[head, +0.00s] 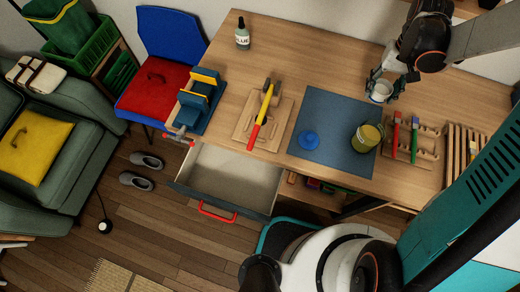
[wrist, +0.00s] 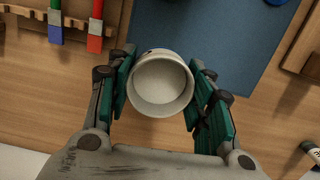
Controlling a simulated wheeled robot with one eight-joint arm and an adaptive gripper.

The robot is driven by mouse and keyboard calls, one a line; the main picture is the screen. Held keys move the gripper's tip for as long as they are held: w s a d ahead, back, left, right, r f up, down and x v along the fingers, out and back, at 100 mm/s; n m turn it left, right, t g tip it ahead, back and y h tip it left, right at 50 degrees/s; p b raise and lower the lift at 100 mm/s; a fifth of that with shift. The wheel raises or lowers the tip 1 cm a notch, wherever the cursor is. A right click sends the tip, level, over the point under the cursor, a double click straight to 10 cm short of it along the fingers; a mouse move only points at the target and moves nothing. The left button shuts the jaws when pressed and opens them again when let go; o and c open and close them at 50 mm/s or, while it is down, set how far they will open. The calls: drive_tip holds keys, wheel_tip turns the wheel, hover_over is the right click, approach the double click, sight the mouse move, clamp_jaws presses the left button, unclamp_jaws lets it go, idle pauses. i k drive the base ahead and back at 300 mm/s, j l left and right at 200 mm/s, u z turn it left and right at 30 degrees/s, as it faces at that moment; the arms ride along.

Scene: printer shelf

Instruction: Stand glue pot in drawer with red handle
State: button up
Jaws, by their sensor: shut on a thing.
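My gripper (head: 381,84) is shut on a white round pot (head: 380,92) above the back right of the wooden table. In the wrist view my gripper's pads (wrist: 160,92) press either side of the pot (wrist: 160,82), whose open, pale, empty-looking inside faces the camera. The drawer (head: 262,208) with the red handle (head: 215,212) is pulled out below the table's front edge, and its visible inside is bare. A bottle labelled GLUE (head: 242,38) stands at the table's back left; it shows partly in the wrist view (wrist: 312,153). I cannot tell which vessel is the glue pot.
A yellowish pot with a handle (head: 367,137) and a round blue item (head: 309,140) are on the blue mat (head: 330,112). A tool rack (head: 428,142) is at right. A hammer (head: 260,115) lies on a wooden board, left of the mat. A blue vise (head: 196,100) is farther left.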

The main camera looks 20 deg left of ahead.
sight(243, 185)
drive_tip(key=k+j, duration=0.2)
drive_tip(key=k, duration=0.25)
drive_tip(key=k+j, duration=0.15)
drive_tip(key=k, duration=0.25)
drive_tip(key=k+j, duration=0.15)
drive_tip(key=j, duration=0.15)
drive_tip(key=k+j, duration=0.2)
